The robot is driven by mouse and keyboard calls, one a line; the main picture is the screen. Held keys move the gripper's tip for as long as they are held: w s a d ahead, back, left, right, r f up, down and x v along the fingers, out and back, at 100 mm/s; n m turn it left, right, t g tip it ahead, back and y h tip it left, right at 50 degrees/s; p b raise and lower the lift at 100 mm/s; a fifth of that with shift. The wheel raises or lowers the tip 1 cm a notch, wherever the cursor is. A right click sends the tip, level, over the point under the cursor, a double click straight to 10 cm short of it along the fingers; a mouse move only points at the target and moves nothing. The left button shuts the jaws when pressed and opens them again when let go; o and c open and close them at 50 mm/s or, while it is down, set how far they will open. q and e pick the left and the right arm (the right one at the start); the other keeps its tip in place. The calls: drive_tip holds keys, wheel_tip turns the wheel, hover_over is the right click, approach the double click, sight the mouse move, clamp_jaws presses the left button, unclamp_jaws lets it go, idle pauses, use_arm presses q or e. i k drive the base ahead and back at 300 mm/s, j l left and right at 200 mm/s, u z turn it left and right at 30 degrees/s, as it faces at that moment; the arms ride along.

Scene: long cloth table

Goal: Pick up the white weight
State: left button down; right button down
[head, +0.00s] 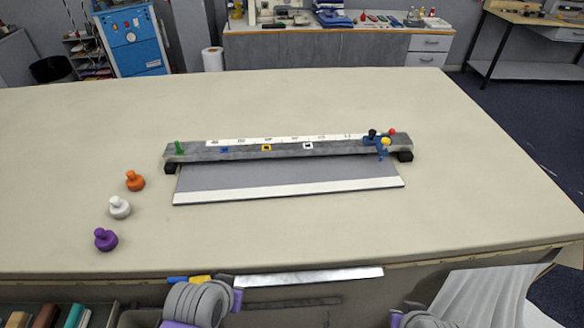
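The white weight (120,208) stands on the cloth table at the left, a round knobbed piece. An orange weight (135,181) is just behind it and to the right. A purple weight (105,240) is just in front of it and to the left. The three are apart from each other. Nothing touches the white weight from above. Grey and purple parts of my arms show at the bottom edge, below the table's front edge.
A long grey bar (285,149) with a white scale, coloured clips and small knobs lies mid-table on dark end blocks. A grey board with a white strip (290,187) lies in front of it. The cloth table (480,170) is clear around the weights and at the right.

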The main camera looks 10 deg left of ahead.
sight(119, 209)
drive_tip(key=u, duration=1.8)
drive_tip(key=i+j+u, duration=0.1)
drive_tip(key=u, duration=0.35)
drive_tip(key=i+j+u, duration=0.15)
drive_tip(key=u, duration=0.25)
